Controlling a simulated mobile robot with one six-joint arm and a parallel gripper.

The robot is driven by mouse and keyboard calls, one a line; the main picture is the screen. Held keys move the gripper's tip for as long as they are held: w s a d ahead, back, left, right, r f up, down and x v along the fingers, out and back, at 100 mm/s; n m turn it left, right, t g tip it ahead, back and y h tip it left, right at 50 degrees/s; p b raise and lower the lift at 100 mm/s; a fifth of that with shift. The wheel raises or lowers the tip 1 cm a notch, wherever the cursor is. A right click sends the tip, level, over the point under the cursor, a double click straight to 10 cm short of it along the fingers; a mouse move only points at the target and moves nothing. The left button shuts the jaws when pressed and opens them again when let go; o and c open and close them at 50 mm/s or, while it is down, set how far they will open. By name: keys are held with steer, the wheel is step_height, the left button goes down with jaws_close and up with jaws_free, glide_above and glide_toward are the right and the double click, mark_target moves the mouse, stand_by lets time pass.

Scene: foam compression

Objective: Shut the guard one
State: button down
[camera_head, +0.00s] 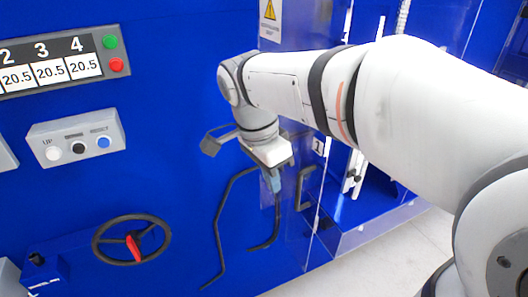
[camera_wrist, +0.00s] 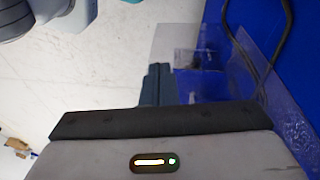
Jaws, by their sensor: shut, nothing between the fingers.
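Guard one is a clear panel (camera_head: 318,215) with a white label "1" (camera_head: 318,146), beside the blue machine front in the head view. A dark handle (camera_head: 302,190) shows near it. How far the guard stands open is hard to tell. My gripper (camera_head: 276,187) is shut and empty, pointing down just left of that handle. Whether it touches the panel is unclear. In the wrist view my shut fingers (camera_wrist: 158,72) are in front of a clear panel edge (camera_wrist: 240,60), with blue surface beyond.
A black bent rod (camera_head: 217,230) runs along the blue front left of my gripper. A handwheel (camera_head: 131,239), a button box (camera_head: 77,138) and a display panel (camera_head: 55,65) are further left. Pale floor (camera_head: 385,250) lies open at the lower right.

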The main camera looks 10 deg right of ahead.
steer(key=w+a+r+m+h, duration=0.2)
steer(key=w+a+r+m, duration=0.15)
steer(key=m, duration=0.25)
steer(key=s+d+f+m+p, duration=0.1)
steer(key=s+d+f+p, duration=0.1)
steer(key=d+f, duration=0.4)
step_height(320, 180, down, 3)
steer(key=shift+s+d+r+g+p, duration=0.15)
steer(key=shift+d+g+p, duration=0.05)
steer(key=shift+g+p, duration=0.2)
steer(key=shift+s, duration=0.1)
